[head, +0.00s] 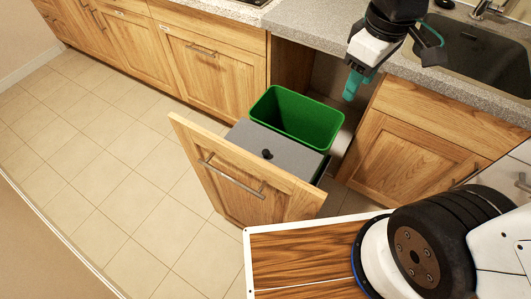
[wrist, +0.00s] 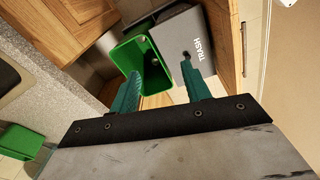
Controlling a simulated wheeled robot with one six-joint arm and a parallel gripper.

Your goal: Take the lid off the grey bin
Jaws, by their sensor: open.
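The grey bin stands in the pulled-out drawer behind its wooden front, with its grey lid (head: 262,143) lying flat on top. A small black knob (head: 267,154) sits on the lid. My gripper (head: 355,83) is open and empty, above and to the right of the bins in the head view. Its two teal fingers (wrist: 160,92) show in the wrist view, pointing toward the bins.
An open, empty-looking green bin (head: 297,117) stands directly behind the grey one. The wooden drawer front (head: 246,178) with a bar handle projects into the tiled floor (head: 120,180). The grey counter (head: 320,25) and sink (head: 470,55) lie near my arm. Floor to the left is clear.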

